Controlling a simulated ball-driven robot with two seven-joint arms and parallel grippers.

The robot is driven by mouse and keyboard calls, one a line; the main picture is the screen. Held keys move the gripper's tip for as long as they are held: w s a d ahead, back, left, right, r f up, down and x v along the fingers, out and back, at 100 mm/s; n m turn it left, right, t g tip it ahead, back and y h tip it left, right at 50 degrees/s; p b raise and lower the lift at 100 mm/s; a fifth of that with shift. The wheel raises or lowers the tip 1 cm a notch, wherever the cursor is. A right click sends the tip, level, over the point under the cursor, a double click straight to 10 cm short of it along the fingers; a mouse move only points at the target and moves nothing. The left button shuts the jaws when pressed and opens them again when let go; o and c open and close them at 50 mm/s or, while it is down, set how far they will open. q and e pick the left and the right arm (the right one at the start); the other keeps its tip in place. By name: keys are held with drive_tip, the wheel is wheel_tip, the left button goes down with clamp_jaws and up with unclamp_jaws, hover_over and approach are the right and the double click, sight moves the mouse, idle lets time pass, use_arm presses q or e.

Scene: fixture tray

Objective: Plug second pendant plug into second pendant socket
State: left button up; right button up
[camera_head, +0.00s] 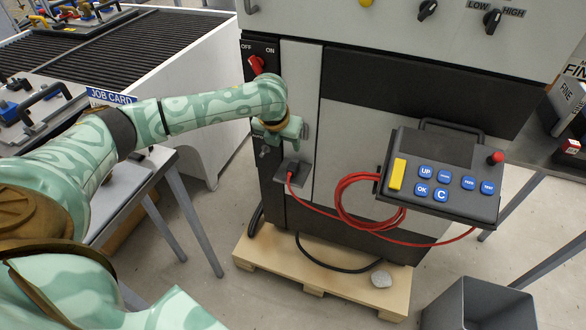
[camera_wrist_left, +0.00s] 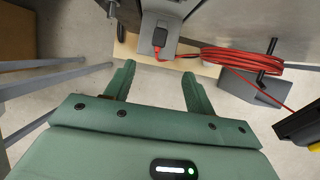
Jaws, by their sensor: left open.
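The pendant plug (camera_head: 292,170) is dark, with a red cable running from it, and sits at a small grey bracket (camera_head: 284,181) on the cabinet front. It also shows in the left wrist view (camera_wrist_left: 160,37), ahead of the fingers. My left gripper (camera_head: 296,131) is in front of the cabinet, just above the plug. In the left wrist view its two fingers (camera_wrist_left: 159,78) are apart with nothing between them. I cannot make out a separate socket; my gripper and wrist cover part of the panel. My right gripper is not in view.
The pendant (camera_head: 440,175) with blue buttons hangs right of the plug, its red cable coiled (camera_head: 360,200) beside it. A grey bin (camera_head: 478,303) stands at lower right.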

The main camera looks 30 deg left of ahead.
use_arm(q)
drive_tip(key=shift+f, duration=0.15)
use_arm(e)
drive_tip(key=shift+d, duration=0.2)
use_arm(q)
drive_tip(key=b, duration=0.6)
hover_over(290, 173)
drive_tip(key=f, duration=0.9)
drive_tip(key=shift+s+f, duration=0.2)
drive_tip(key=shift+f, duration=0.15)
drive_tip(key=shift+w+f, duration=0.2)
drive_tip(key=shift+f, duration=0.05)
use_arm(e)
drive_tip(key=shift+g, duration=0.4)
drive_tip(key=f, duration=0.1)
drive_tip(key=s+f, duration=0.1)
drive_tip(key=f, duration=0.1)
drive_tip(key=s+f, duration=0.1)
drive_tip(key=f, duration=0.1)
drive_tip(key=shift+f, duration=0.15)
use_arm(q)
drive_tip(key=shift+r, duration=0.1)
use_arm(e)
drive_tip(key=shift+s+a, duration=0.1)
